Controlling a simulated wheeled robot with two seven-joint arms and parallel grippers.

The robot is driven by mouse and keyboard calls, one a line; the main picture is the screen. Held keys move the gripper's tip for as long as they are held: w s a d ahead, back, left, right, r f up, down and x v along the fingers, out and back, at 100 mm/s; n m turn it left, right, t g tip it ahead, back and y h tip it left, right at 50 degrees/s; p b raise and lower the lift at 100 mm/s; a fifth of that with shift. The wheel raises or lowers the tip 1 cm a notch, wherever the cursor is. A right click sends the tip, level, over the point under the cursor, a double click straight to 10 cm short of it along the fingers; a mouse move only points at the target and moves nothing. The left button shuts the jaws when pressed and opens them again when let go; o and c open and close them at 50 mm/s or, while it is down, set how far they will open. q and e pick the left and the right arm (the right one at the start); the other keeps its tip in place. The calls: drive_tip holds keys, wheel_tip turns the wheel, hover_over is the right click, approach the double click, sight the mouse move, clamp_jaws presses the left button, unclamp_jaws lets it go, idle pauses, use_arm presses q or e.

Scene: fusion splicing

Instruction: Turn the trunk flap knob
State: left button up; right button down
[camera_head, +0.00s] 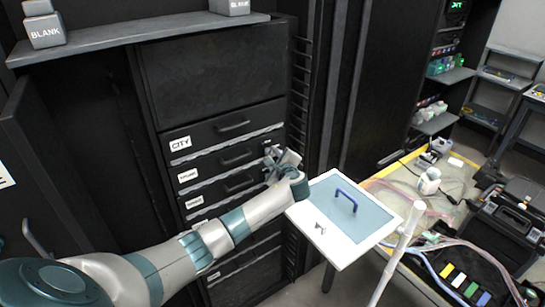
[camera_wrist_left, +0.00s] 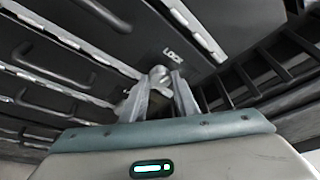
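A small grey knob (camera_wrist_left: 158,73) shows in the left wrist view beside the word LOCK on a dark flap front (camera_wrist_left: 150,30). My left gripper (camera_wrist_left: 162,90) reaches up to this knob, with one finger on each side of it. The fingers stand apart; whether they press on the knob is not clear. In the head view my left gripper (camera_head: 277,158) is at the right edge of the black drawer stack (camera_head: 215,135), where the knob is small and mostly hidden by the fingers. My right gripper is not in view.
A white-framed pale blue panel (camera_head: 375,240) with a blue handle (camera_head: 346,200) is just right of my left wrist. A yellow work table (camera_head: 460,188) with cables and devices is farther right. A shelf (camera_head: 130,35) with BLANK blocks (camera_head: 45,30) is above the drawers.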

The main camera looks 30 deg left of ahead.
use_arm(q)
drive_tip(key=shift+f+b, duration=0.25)
drive_tip(key=shift+b, duration=0.3)
drive_tip(key=shift+n+t+b, duration=0.3)
drive_tip(key=shift+n+b, duration=0.2)
drive_tip(key=shift+r, duration=0.15)
drive_tip(key=o, duration=1.1)
drive_tip(key=shift+c, duration=0.2)
drive_tip(key=shift+s+d, duration=0.1)
drive_tip(key=shift+s, duration=0.05)
